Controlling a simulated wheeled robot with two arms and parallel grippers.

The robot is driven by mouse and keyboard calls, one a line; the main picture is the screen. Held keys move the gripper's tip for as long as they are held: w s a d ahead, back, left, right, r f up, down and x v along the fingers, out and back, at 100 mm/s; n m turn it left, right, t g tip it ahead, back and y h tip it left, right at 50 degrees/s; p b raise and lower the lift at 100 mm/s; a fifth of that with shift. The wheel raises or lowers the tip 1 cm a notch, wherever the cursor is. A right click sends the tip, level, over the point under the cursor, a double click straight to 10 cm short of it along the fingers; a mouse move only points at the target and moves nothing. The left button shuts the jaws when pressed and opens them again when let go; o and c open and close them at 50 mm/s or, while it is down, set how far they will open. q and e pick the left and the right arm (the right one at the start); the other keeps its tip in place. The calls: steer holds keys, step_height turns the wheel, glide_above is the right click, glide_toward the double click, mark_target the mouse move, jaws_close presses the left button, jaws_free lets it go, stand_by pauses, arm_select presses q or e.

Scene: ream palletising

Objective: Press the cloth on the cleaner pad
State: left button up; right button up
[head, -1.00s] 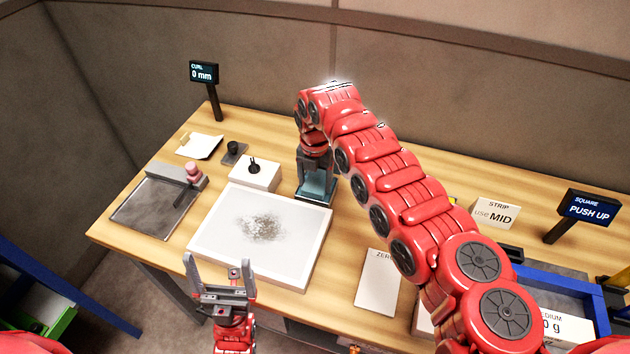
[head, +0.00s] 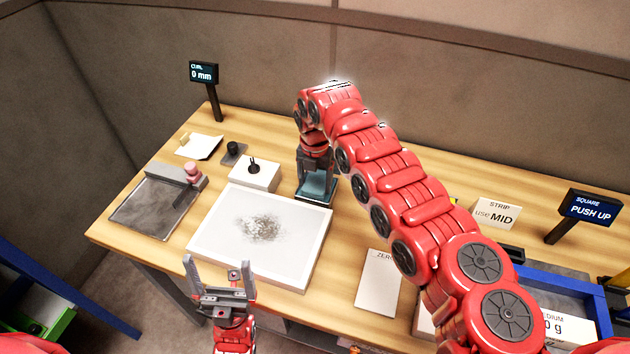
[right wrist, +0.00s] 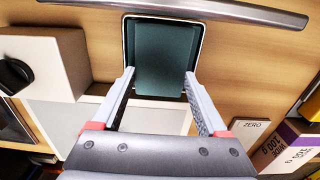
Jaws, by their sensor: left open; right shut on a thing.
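My right gripper (head: 314,178) is at the back of the table, pointing down, and is shut on the dark teal cloth (right wrist: 163,62). The cloth also shows between the fingers in the head view (head: 319,188). It lies within a dark, pale-rimmed square holder (right wrist: 204,28), which I take for the cleaner pad; its inner surface is mostly hidden under the cloth. Whether the cloth touches it I cannot tell for sure. My left gripper (head: 217,276) is open and empty in front of the white board's near left edge.
A white framed board (head: 213,240) with a grey smudge lies left of the right gripper. A white box (head: 252,178) with a black knob stands behind it. A grey plate (head: 150,215) lies at the left.

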mark_target(315, 186)
stand_by(0.3)
steer(key=shift+r, duration=3.5)
steer(key=shift+s+f, duration=0.1)
